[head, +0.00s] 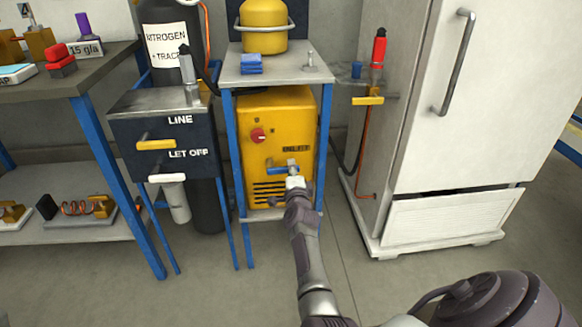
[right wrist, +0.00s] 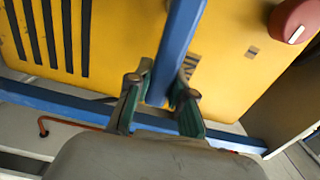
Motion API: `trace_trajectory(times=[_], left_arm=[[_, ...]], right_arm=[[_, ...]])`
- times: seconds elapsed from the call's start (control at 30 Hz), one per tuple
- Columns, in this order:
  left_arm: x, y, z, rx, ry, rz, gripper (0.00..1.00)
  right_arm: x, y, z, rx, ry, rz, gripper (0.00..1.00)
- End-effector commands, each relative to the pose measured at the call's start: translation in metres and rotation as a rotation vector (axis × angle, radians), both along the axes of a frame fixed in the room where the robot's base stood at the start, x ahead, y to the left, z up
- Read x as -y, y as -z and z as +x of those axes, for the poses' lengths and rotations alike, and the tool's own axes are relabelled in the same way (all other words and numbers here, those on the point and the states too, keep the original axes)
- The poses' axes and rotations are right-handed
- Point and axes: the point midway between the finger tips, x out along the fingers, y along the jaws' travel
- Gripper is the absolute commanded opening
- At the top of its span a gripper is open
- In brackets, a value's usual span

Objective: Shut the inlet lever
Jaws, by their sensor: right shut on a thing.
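A blue lever (head: 279,170) lies about level across the front of the yellow machine (head: 292,112), above its dark vent slots. My right gripper (head: 292,181) reaches up from below to the right part of the lever. In the right wrist view the same blue bar (right wrist: 178,45) passes between the two fingers of my right gripper (right wrist: 160,97), which are shut on it. The fingers cover the part of the lever they grip. My left gripper is not in view.
A red knob (head: 258,135) sits above the lever. Blue stand legs (head: 230,160) flank the machine. A dark panel (head: 125,125) with yellow and white handles stands left, a white cabinet (head: 412,110) right. The floor (head: 225,295) in front is clear.

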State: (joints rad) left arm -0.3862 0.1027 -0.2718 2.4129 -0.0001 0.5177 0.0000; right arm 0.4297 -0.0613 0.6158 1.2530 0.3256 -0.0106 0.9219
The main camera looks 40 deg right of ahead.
Motion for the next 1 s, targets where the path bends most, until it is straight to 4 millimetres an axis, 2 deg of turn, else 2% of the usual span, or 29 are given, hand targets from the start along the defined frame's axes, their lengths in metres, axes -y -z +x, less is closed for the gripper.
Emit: trace_trajectory(times=[0.63, 0.67, 0.8, 1.0], left_arm=[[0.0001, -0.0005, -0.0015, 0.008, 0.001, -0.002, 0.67], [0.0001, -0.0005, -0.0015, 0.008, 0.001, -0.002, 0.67], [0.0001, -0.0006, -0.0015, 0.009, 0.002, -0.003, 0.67], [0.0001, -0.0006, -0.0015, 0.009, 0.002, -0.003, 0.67]], right_arm=[[-0.0006, 0.0057, -0.0004, 0.024, -0.001, 0.049, 0.00], [-0.0006, 0.0058, -0.0004, 0.024, -0.001, 0.049, 0.24], [-0.0005, 0.0053, -0.0004, 0.024, -0.001, 0.047, 0.48], [-0.0002, 0.0041, -0.0001, 0.024, -0.001, 0.044, 0.48]])
